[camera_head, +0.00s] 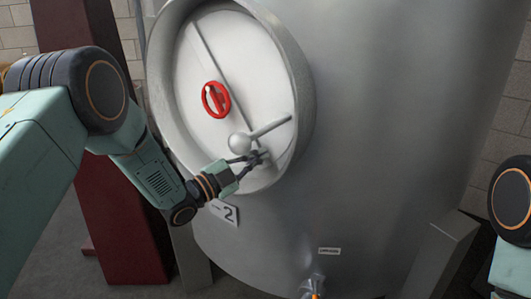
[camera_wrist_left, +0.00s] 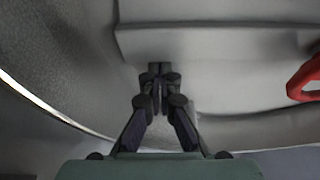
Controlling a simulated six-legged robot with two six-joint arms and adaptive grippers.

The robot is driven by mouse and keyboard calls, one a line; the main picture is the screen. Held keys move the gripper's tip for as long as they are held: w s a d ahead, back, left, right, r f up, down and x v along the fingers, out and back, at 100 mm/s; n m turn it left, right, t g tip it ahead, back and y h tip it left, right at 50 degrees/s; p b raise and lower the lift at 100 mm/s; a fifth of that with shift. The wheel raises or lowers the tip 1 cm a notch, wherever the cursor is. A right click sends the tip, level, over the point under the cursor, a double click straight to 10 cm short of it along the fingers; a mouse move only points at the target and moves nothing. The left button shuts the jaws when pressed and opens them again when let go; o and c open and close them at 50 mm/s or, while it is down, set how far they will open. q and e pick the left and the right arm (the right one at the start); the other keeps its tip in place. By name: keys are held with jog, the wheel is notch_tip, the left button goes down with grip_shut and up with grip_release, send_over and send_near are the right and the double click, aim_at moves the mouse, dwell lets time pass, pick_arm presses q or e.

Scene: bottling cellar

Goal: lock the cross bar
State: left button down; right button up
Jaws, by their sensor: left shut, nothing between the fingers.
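A round hatch door (camera_head: 188,85) is set in the big steel tank. A raised bar (camera_head: 205,57) runs slantwise across the door, with a red handwheel (camera_head: 215,98) at its middle. A grey lever (camera_head: 270,127) with a round ball-shaped hub (camera_head: 240,144) sits at the lower right of the door. My left gripper (camera_head: 262,158) is shut and empty, just below the lever by the door's lower rim. In the left wrist view its fingers (camera_wrist_left: 157,85) meet in front of the grey bar (camera_wrist_left: 220,42); contact is unclear. The red handwheel (camera_wrist_left: 306,79) shows at the right edge there.
The steel tank (camera_head: 390,110) fills the middle and right. A number 2 plate (camera_head: 225,212) is below the hatch, and a small tap (camera_head: 313,287) is lower down. A dark red post (camera_head: 125,215) stands behind my left arm.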

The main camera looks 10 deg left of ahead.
pick_arm(q)
jog(key=w+a+f+m, duration=0.1)
jog(key=a+m, duration=0.1)
jog(key=w+a+f+m+g, duration=0.1)
jog(key=a+m, duration=0.1)
jog(key=a+f+m, duration=0.2)
jog(key=shift+w+a+g+y, duration=0.3)
jog(key=shift+w+a+g, duration=0.1)
jog(key=shift+w+a+f+m+g, duration=0.1)
jog(key=shift+w+a+m+g, duration=0.15)
jog(key=shift+a, duration=0.2)
jog(key=shift+w+a+f+m+g, duration=0.1)
jog(key=shift+a+m, duration=0.25)
jog(key=shift+a, duration=0.1)
jog(key=shift+a+r, duration=0.1)
jog(key=shift+a, duration=0.05)
jog(key=shift+w+a+r, duration=0.1)
jog(key=shift+a, duration=0.05)
